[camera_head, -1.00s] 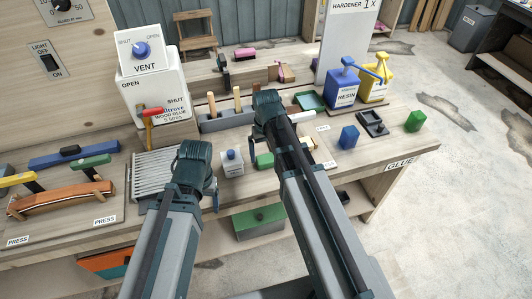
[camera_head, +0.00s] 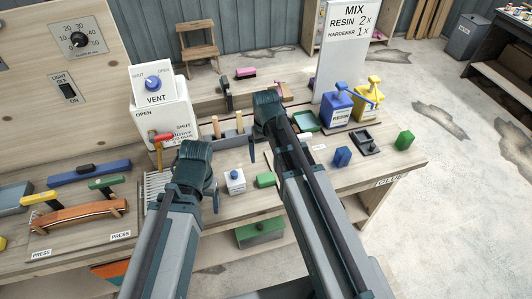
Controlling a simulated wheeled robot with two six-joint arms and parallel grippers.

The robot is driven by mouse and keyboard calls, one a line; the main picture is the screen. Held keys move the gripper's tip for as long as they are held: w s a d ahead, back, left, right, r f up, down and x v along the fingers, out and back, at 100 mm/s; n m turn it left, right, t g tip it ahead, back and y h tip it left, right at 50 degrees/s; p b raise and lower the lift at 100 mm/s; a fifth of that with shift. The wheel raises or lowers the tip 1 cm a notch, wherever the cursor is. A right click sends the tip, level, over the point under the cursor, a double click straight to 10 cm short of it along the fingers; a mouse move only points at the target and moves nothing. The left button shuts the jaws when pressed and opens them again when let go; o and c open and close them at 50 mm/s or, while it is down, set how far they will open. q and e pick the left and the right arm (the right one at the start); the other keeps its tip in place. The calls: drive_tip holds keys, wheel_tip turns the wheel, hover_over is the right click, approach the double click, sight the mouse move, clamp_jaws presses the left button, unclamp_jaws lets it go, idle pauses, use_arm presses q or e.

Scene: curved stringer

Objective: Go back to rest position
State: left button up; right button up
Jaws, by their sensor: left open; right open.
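My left gripper (camera_head: 207,178) is at the end of the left arm, over the front of the workbench near the ribbed rack. My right gripper (camera_head: 268,130) is at the end of the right arm, over the middle of the bench. Both point away from the camera, and their own links largely hide the jaws. A dark finger shows beside each wrist. Both grippers are open, and I see nothing held in them.
Open floor lies at right.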

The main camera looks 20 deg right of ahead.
sight(266, 178)
drive_tip(key=shift+f, duration=0.15)
wheel_tip(266, 178, down, 13)
drive_tip(key=b, duration=1.3)
drive_tip(key=shift+r, duration=0.2)
